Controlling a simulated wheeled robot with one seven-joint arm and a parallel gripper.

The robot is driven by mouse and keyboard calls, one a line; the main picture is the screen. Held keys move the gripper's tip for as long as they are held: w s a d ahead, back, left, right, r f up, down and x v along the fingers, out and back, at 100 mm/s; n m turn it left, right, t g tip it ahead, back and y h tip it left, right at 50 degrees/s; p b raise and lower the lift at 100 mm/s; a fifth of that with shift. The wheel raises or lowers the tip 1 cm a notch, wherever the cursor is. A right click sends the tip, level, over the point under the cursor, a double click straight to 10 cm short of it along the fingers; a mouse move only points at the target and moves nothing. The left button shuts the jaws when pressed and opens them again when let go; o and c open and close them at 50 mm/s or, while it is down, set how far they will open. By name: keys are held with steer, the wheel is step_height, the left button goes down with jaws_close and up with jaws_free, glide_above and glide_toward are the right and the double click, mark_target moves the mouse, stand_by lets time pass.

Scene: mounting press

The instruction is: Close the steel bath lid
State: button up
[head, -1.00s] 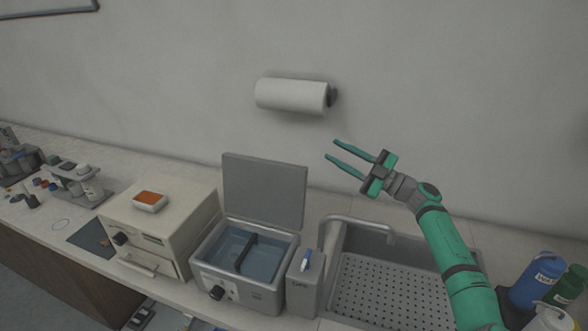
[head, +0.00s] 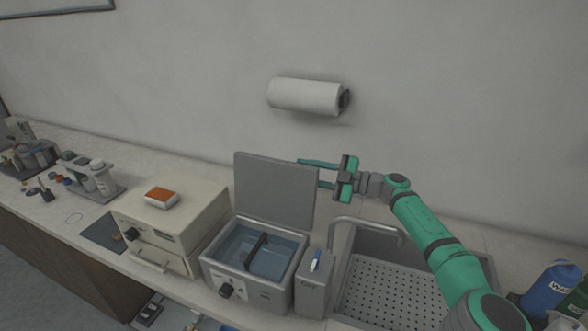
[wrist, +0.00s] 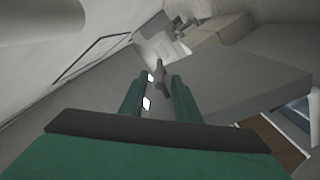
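The steel bath (head: 255,275) stands on the counter with dark water in it and a dark bar across its opening. Its grey lid (head: 272,190) stands upright at the back, open. My gripper (head: 316,174) is at the lid's upper right corner, on its wall side. The fingers are apart with nothing seen between them. The upper finger shows just above the lid's top edge, and the lower fingertip is hidden behind the lid. In the wrist view the fingers (wrist: 160,82) point along the grey lid panel (wrist: 240,88). I cannot tell whether they touch it.
A beige press box (head: 170,225) with an orange-topped dish (head: 162,197) stands left of the bath. A grey box (head: 313,297) and a sink with a faucet (head: 368,224) are to the right. A paper roll (head: 305,96) hangs on the wall above.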

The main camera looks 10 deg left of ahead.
mark_target(294, 166)
steer(key=shift+w+a, duration=0.2)
steer(key=shift+a, duration=0.7)
steer(key=shift+w+a, duration=0.15)
steer(key=shift+a, duration=0.7)
steer(key=shift+c, duration=0.5)
jaws_close()
steer(key=shift+r, duration=0.1)
steer(key=shift+r, duration=0.2)
